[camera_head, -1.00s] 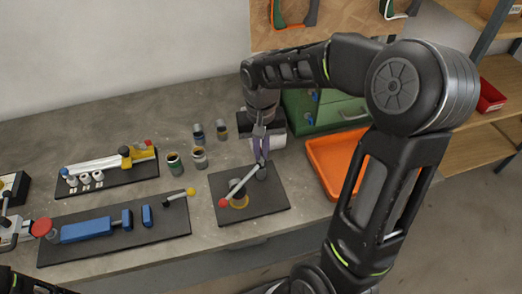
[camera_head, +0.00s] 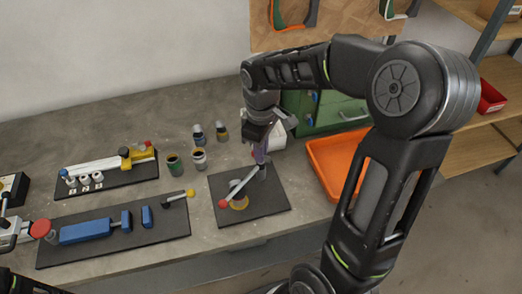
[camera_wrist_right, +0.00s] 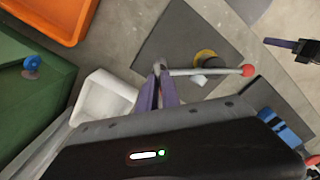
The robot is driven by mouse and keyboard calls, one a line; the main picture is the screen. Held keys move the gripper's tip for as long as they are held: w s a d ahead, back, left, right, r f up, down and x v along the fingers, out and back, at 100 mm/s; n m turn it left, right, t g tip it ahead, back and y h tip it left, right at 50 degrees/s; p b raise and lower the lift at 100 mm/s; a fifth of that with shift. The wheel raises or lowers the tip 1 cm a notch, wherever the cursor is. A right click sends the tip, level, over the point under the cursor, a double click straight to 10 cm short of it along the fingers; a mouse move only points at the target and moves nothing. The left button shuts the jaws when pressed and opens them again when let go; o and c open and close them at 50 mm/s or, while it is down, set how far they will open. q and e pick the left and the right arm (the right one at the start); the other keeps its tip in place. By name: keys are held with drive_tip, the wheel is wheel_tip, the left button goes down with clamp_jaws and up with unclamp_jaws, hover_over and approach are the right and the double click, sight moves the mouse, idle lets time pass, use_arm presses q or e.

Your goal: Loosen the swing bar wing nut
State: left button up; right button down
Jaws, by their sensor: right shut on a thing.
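The swing bar (camera_head: 238,189) is a pale rod with a red ball end, lying across a yellow ring on a dark square plate (camera_head: 271,203). In the right wrist view the bar (camera_wrist_right: 208,72) runs right from its pivot to the red ball. My right gripper (camera_head: 261,160) points down at the pivot end. Its purple fingers (camera_wrist_right: 160,76) are shut on the small wing nut (camera_wrist_right: 160,66), which they largely hide. In the right wrist view what looks like my left gripper (camera_wrist_right: 278,42) is at the right edge, clear of the plate; its jaw gap is unclear.
An orange tray (camera_head: 323,149) and a green box (camera_head: 326,112) stand right of and behind the plate. A white box (camera_wrist_right: 104,101) is close to the gripper. Several small cans (camera_head: 199,158) stand left of it. A blue clamp (camera_head: 86,230) lies on a front-left board.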

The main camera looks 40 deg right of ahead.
drive_tip(key=n, duration=0.4)
drive_tip(key=shift+n, duration=0.3)
drive_tip(key=shift+n+p, duration=0.3)
drive_tip(key=shift+n, duration=1.7)
drive_tip(key=c, duration=1.6)
unclamp_jaws()
drive_tip(key=shift+o, duration=0.2)
drive_tip(key=shift+r+b, duration=0.35)
drive_tip(key=shift+r, duration=3.55)
